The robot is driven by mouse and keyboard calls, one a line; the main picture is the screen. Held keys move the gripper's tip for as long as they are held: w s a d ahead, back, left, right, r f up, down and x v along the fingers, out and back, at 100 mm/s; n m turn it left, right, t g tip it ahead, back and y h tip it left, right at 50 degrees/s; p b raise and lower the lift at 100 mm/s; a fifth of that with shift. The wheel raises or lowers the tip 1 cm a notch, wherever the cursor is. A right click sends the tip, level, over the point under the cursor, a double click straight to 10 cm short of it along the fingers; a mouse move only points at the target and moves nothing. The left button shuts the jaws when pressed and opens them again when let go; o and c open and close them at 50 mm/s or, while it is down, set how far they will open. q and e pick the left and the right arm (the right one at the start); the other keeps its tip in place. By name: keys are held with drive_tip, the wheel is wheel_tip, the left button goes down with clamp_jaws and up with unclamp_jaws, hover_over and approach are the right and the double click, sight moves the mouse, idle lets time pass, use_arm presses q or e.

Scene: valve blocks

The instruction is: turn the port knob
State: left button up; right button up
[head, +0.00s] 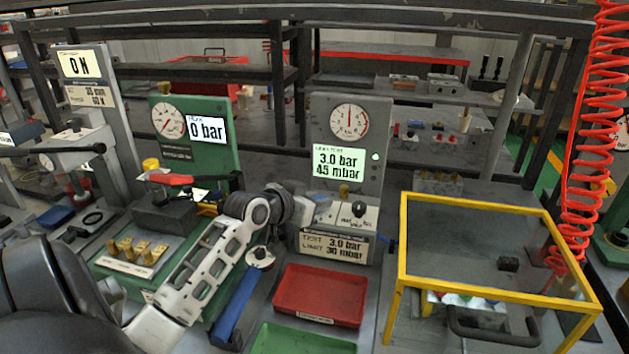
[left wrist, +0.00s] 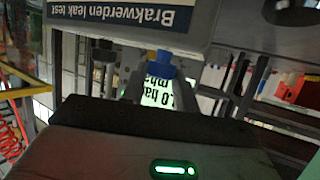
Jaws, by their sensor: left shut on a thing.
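The leak test block stands below its lit gauge panel (head: 347,140). A small blue knob (left wrist: 163,68) shows between my left gripper's fingertips in the left wrist view; I take it for the port knob. In the head view, my left gripper (head: 312,208) reaches the left side of the block's top and mostly hides the knob. The gripper is shut on it. A dark round knob (head: 358,209) and a brass-coloured fitting (head: 344,190) sit on the block to the right of the gripper. The panel reads 3.0 bar and 45 mbar. My right gripper is not in view.
A red tray (head: 320,294) and a green tray (head: 300,340) lie in front of the block. A yellow frame (head: 403,243) stands on the right, with a coiled red hose (head: 580,150) behind it. A green gauge station (head: 196,125) stands left.

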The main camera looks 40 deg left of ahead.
use_arm(q)
drive_tip(key=y+p, duration=0.1)
drive_tip(key=n+p, duration=0.1)
drive_tip(key=n+y+p, duration=0.1)
drive_tip(key=shift+d+r+g+y, duration=0.25)
drive_tip(key=shift+g+y, duration=0.05)
drive_tip(key=shift+w+f+n+g+y+p, duration=0.15)
drive_tip(key=shift+n+y+p, duration=0.15)
drive_tip(key=shift+n+y, duration=0.25)
drive_tip(key=shift+s+f+n+g+y+p, duration=0.15)
drive_tip(key=shift+n+y+p, duration=0.15)
drive_tip(key=shift+n+y, duration=0.25)
drive_tip(key=o, duration=1)
drive_tip(key=v, duration=1.2)
drive_tip(key=shift+w+d, duration=0.1)
drive_tip(key=shift+d, duration=0.05)
